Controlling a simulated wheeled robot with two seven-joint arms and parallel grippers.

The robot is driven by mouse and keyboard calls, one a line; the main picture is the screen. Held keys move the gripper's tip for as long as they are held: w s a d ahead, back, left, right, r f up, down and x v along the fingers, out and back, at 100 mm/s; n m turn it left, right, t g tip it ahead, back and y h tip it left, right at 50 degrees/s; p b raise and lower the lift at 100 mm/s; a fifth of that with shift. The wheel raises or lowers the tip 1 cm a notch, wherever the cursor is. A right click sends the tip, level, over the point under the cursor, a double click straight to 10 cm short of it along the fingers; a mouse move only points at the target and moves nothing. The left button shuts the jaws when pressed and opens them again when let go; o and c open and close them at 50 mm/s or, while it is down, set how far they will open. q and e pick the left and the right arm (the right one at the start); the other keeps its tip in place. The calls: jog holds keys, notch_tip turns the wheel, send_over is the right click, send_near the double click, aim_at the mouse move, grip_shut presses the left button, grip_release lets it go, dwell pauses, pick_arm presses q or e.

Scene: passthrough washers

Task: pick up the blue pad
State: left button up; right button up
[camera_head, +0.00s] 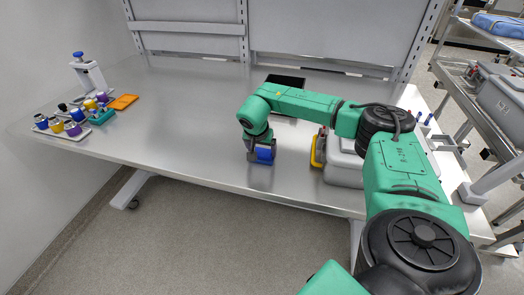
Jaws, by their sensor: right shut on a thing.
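The blue pad (264,155) is a small blue block low between the fingers of my right gripper (260,154), near the middle of the steel table. The gripper points down and is shut on the pad. The fingers cover part of the pad, and I cannot tell whether it touches the table top. My left gripper is not in the head view.
The steel table (190,120) is clear left of my right gripper. A grey case with a yellow part (318,148) stands close to its right. A black flat object (285,80) lies behind my arm. A tray of vials (68,138) and an orange item (123,101) are far left.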

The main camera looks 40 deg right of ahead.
aim_at(262, 152)
jog(key=shift+r, duration=0.15)
notch_tip(262, 152, up, 20)
jog(key=b, duration=0.2)
jog(key=shift+b, duration=0.35)
